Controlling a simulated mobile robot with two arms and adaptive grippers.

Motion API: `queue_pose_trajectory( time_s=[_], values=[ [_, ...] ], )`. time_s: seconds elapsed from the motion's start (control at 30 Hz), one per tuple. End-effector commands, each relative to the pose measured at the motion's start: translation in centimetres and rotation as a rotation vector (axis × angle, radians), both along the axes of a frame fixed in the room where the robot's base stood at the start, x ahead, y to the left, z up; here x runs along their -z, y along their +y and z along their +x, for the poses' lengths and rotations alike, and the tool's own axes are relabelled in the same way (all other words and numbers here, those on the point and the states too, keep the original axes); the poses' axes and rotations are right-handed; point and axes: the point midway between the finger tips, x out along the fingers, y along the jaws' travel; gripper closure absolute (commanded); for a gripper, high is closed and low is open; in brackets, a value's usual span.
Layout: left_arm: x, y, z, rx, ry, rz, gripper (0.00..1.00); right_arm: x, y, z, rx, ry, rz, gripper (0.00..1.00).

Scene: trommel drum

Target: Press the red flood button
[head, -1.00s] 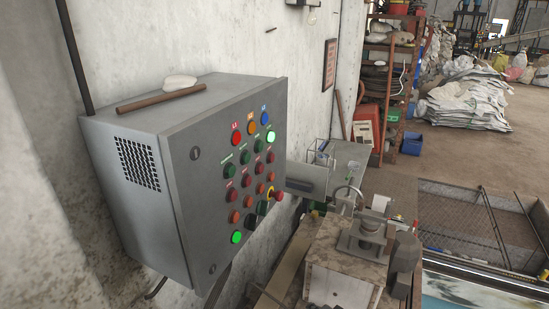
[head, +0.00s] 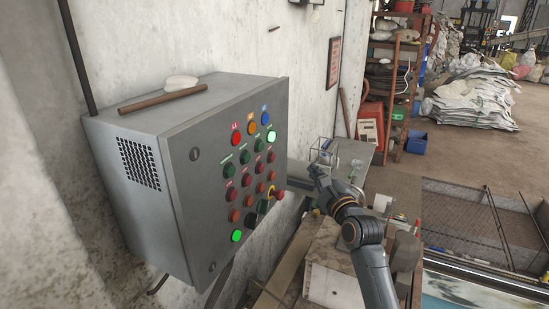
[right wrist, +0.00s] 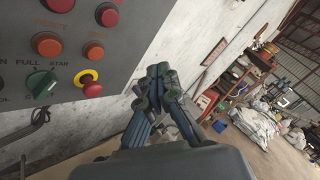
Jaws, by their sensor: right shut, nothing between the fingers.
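The grey control cabinet (head: 205,130) hangs on the wall at left, its front carrying rows of coloured buttons. Several are red, such as one in the left column (head: 231,196); I cannot read which label says flood. A red mushroom button (head: 278,194) with a yellow ring sits at the panel's right edge. My right gripper (head: 316,172) is shut and empty, to the right of the panel and apart from it. In the right wrist view its fingers (right wrist: 159,71) are together, right of the yellow-ringed button (right wrist: 90,86) and a red button (right wrist: 107,15). My left gripper is out of view.
A brown bar (head: 162,98) and a pale lump (head: 181,83) lie on the cabinet. Shelves (head: 391,75) and sacks (head: 470,100) are farther back. The space before the panel is clear.

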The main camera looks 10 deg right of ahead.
Motion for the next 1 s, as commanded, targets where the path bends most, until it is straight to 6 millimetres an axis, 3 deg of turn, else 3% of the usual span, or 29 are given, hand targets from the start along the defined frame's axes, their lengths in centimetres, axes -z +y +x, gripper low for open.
queue_pose_trajectory(
  time_s=[0.53,1.0],
  values=[
    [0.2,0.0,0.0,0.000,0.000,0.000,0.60,-0.6,0.4,0.3,-0.002,-0.009,0.023,1.00],
    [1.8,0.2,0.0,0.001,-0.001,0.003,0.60,-0.6,5.5,3.7,-0.004,-0.008,0.024,1.00]
  ],
)
